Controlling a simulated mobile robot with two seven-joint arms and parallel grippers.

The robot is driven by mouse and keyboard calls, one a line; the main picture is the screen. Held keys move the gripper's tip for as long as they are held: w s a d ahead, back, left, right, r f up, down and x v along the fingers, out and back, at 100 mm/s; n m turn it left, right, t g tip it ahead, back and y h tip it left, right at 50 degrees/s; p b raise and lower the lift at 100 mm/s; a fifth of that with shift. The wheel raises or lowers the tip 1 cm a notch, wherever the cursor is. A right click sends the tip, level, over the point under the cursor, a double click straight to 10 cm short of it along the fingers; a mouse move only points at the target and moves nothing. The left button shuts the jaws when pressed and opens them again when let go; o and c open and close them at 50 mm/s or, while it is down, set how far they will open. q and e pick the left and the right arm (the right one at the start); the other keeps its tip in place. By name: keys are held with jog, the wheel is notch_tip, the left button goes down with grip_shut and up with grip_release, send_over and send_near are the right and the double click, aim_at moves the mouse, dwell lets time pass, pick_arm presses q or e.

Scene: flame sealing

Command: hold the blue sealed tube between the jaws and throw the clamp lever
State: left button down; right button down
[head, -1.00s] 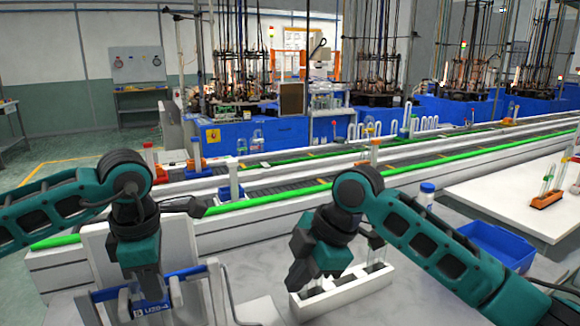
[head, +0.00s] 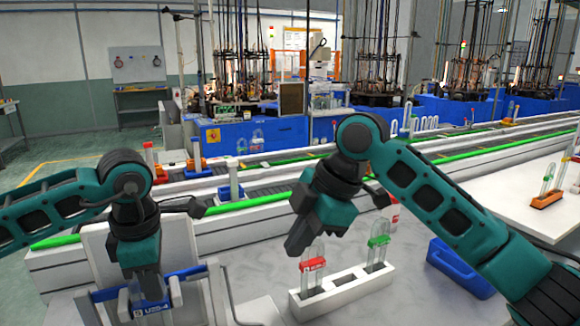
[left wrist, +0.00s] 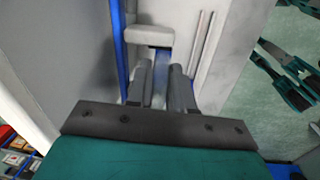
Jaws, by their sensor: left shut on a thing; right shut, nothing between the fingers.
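My left gripper (head: 150,290) is down at a white fixture with a blue bar marked U2S-4 (head: 178,303). In the left wrist view its two fingers (left wrist: 160,85) are shut on a narrow piece with blue at its far end (left wrist: 160,53), seemingly the blue sealed tube. A pale block (left wrist: 150,35) lies just beyond the fingertips. In the head view the gripper hides the held piece. My right gripper (head: 298,245) is shut and empty, pointing down above the left end of the white rack. I cannot make out the clamp lever.
The white rack (head: 345,293) holds a tube with a red band (head: 312,265) and one with a green band (head: 378,241). A blue bin (head: 460,268) is partly behind my right arm. A conveyor with a green edge (head: 245,205) runs behind.

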pick_arm(q)
jog(key=shift+d, duration=0.2)
jog(key=c, duration=1.1)
grip_release()
jog(key=shift+w+d, duration=0.1)
jog(key=shift+o, duration=0.9)
jog(key=shift+a, duration=0.2)
jog(key=shift+r, duration=0.1)
